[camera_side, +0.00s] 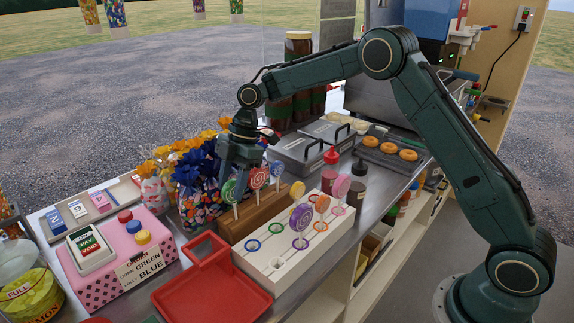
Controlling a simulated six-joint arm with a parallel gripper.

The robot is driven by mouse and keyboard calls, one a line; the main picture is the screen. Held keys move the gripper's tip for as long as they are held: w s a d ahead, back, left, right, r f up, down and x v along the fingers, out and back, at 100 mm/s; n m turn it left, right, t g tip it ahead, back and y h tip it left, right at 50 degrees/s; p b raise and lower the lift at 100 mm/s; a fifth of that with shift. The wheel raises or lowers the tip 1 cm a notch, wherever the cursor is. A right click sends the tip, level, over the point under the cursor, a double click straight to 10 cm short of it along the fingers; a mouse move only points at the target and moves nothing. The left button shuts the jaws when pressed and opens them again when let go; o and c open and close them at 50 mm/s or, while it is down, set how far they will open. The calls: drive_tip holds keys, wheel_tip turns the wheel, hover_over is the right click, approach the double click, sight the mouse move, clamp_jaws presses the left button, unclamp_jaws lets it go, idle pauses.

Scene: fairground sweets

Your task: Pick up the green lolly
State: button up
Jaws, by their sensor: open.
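The green lolly (230,191) is a round swirl on a white stick. It stands upright at the left end of a wooden stand (246,221), beside two red swirl lollies (259,178) (277,169). My gripper (236,178) is open and points down at the green lolly. Its fingers are close to the lolly's head and overlap the area just above it. I cannot tell whether they touch it or have it between them.
A white board (262,262) with coloured rings holds several lollies, including a purple one (301,216), right of the wooden stand. A red tray (212,290) lies in front. Metal lidded bins (300,150) stand behind.

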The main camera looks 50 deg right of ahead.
clamp_jaws()
drive_tip(key=shift+r, duration=0.2)
idle(0.3)
drive_tip(key=shift+r, duration=4.85)
